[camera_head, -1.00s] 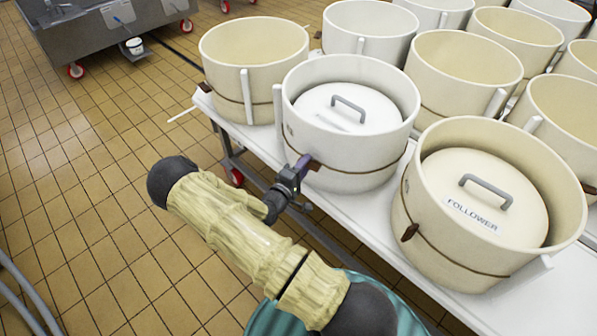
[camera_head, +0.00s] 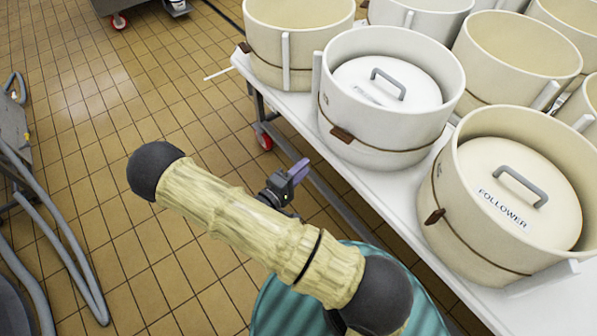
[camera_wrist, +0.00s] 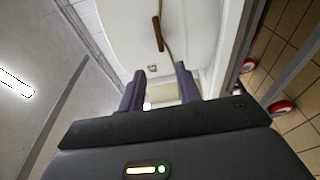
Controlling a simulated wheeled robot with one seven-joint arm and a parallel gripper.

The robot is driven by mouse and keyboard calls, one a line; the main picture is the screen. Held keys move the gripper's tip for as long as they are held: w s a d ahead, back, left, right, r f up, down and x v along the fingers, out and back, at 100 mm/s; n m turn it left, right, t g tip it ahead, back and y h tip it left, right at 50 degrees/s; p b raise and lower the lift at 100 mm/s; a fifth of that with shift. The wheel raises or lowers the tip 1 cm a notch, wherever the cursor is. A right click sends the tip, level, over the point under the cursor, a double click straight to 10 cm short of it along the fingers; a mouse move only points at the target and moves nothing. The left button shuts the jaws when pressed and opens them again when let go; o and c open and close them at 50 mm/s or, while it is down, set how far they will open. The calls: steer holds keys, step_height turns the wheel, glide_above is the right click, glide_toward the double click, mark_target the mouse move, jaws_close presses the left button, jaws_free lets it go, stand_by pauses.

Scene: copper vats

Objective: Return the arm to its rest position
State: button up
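My arm, in a pale yellow sleeve with black joints, crosses the lower middle of the head view. My gripper (camera_head: 297,172) has purple fingers and appears in front of the table's near edge, apart from the white vat (camera_head: 345,150). In the wrist view my gripper (camera_wrist: 160,85) has its two fingers spread with nothing between them. The wrist view looks toward a pale vat wall with a brown strap toggle (camera_wrist: 158,34).
A cream vat with a lid marked FOLLOWER (camera_head: 510,190) stands at right on the white table (camera_head: 400,200). Several more vats stand behind. The table frame has red wheels (camera_head: 264,142). Tiled floor (camera_head: 120,110) is open at left, with grey hoses (camera_head: 60,235) at the far left.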

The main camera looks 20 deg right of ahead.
steer(key=shift+s+a, duration=0.3)
steer(key=shift+a, duration=0.1)
steer(key=w+a+m+g+y, duration=0.3)
steer(key=w+m+y, duration=0.15)
steer(key=y, duration=0.35)
step_height(320, 180, up, 6)
steer(key=s+a+r+m+y, duration=0.1)
steer(key=a+y, duration=0.1)
steer(key=y, duration=0.3)
steer(key=s+d+r+m+g+y, duration=0.15)
steer(key=s+d+r+g, duration=0.3)
steer(key=s+r, duration=0.75)
step_height(320, 180, up, 18)
steer(key=s+p, duration=0.1)
steer(key=p, duration=1.8)
steer(key=shift+s+d+f+y, duration=0.15)
steer(key=shift+d+y, duration=0.2)
steer(key=shift+d, duration=0.05)
